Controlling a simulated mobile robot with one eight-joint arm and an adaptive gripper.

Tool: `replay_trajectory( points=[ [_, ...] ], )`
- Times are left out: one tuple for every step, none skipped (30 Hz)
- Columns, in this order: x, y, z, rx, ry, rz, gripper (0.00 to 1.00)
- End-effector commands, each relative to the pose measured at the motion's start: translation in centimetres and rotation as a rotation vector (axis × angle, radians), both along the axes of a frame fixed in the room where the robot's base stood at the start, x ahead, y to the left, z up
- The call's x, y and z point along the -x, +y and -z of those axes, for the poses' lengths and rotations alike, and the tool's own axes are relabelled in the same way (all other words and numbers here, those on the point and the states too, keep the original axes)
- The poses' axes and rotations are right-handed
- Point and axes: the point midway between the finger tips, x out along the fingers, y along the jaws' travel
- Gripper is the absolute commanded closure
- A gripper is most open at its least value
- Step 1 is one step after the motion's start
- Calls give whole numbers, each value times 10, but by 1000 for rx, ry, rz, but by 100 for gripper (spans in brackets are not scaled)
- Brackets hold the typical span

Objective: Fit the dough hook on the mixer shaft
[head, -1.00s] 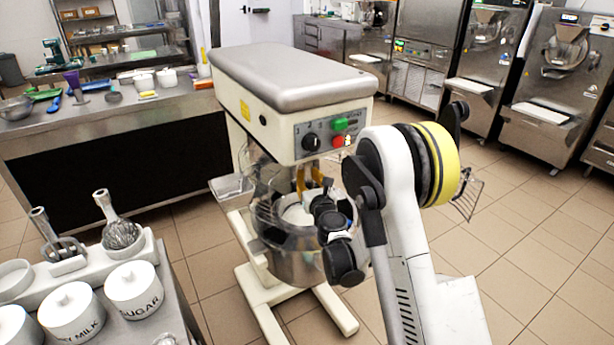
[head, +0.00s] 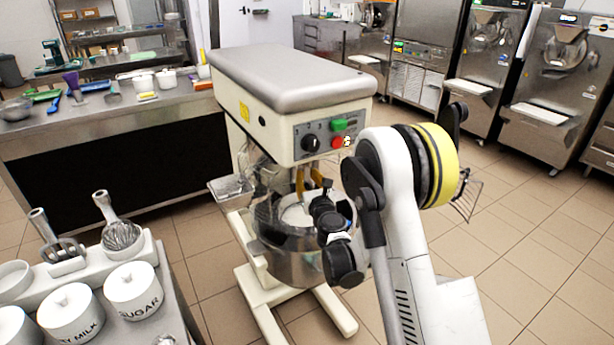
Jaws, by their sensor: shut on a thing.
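The mixer (head: 290,85) stands in the middle, with its grey-topped head above a steel bowl (head: 290,262). My gripper (head: 308,184) is under the mixer head, over the bowl, with orange-yellow parts showing at its end. It is shut on the dough hook, which is small and mostly hidden by my gripper, wrist and the bowl guard. The mixer shaft is hidden under the head, so I cannot tell whether the hook touches it.
A white rack at lower left holds a paddle (head: 58,240) and a whisk (head: 120,232), beside a sugar jar (head: 132,290). A steel counter (head: 110,120) stands behind. Batch freezers (head: 555,90) line the right. The tiled floor (head: 500,270) at right is clear.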

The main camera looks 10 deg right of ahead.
Motion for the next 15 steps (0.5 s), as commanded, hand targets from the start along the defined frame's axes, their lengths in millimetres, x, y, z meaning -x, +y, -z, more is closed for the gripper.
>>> replay_trajectory(
  points=[
    [0, 0, 0, 0, 0, 0, 100],
    [0, 0, -1, 0, 0, 0, 100],
    [0, 0, -1, 0, 0, 0, 100],
    [0, 0, -2, 0, 0, 0, 100],
    [0, 0, -2, 0, 0, 0, 100],
    [0, 0, -3, 0, 0, 0, 100],
    [0, 0, -4, 0, 0, 0, 100],
    [0, 0, -5, 0, 0, 0, 100],
    [0, 0, -6, 0, 0, 0, 100],
    [0, 0, -6, 0, 0, 0, 100],
    [0, 0, -7, 0, 0, 0, 100],
    [0, 0, -8, 0, 0, 0, 100],
    [0, 0, -9, 0, 0, 0, 100],
    [0, 0, -9, 0, 0, 0, 100],
    [0, 0, -10, 0, 0, 0, 100]
  ],
)
